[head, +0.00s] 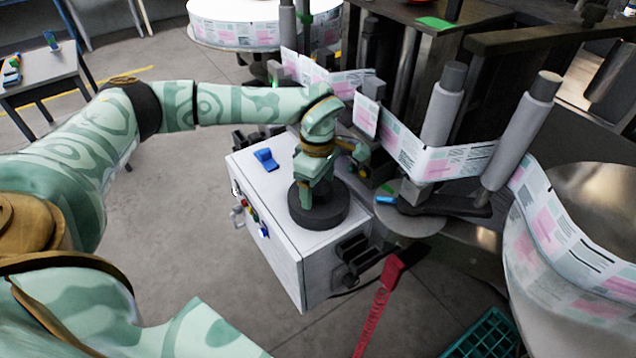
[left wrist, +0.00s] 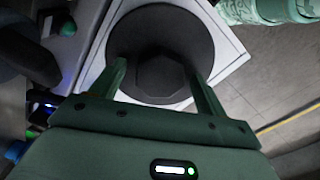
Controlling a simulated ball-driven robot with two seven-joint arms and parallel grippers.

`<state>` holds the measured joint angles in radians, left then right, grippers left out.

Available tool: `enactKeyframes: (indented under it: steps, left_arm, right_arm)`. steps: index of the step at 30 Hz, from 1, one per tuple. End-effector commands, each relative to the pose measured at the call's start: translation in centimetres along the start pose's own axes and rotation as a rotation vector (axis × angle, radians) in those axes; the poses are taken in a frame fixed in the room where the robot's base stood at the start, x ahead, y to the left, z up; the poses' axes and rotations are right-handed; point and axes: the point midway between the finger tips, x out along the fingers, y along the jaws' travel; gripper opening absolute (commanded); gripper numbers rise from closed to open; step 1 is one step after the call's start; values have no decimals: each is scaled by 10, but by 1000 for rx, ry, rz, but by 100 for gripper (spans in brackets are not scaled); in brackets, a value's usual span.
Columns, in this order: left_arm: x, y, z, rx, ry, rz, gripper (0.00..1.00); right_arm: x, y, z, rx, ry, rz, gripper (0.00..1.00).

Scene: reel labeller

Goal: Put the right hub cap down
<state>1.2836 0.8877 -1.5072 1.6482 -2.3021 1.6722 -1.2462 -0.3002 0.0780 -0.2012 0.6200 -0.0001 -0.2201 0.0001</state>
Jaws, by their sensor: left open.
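The dark round hub cap (head: 318,210) rests flat on the white top of the machine cabinet (head: 262,190). My left gripper (head: 311,183) is right above it, pointing down. In the left wrist view the hub cap (left wrist: 138,32) shows as a wide dark disc with a many-sided raised knob (left wrist: 163,78) in its middle. My left gripper (left wrist: 157,72) is open there, with one finger on each side of the knob. I cannot tell whether the fingers touch it. My right gripper is not in view.
A blue part (head: 265,159) lies on the cabinet top. Grey rollers (head: 445,105) carry the printed label web (head: 450,160) to the right. A large label reel (head: 570,235) stands at the far right. A red strap-like thing (head: 375,310) and a green crate (head: 484,336) are low in front.

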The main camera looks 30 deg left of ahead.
Motion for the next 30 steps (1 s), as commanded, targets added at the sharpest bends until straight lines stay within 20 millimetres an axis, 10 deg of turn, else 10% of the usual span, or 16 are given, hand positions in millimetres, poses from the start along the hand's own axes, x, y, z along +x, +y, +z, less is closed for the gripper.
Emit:
enactKeyframes:
  steps: [16, 30]
  left_arm:
    - [-107, 1, 0, 0, -1, 5, 75]
    - [-122, 0, 0, 0, 0, 1, 75]
  right_arm:
    - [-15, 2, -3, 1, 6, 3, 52]
    - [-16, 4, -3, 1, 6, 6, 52]
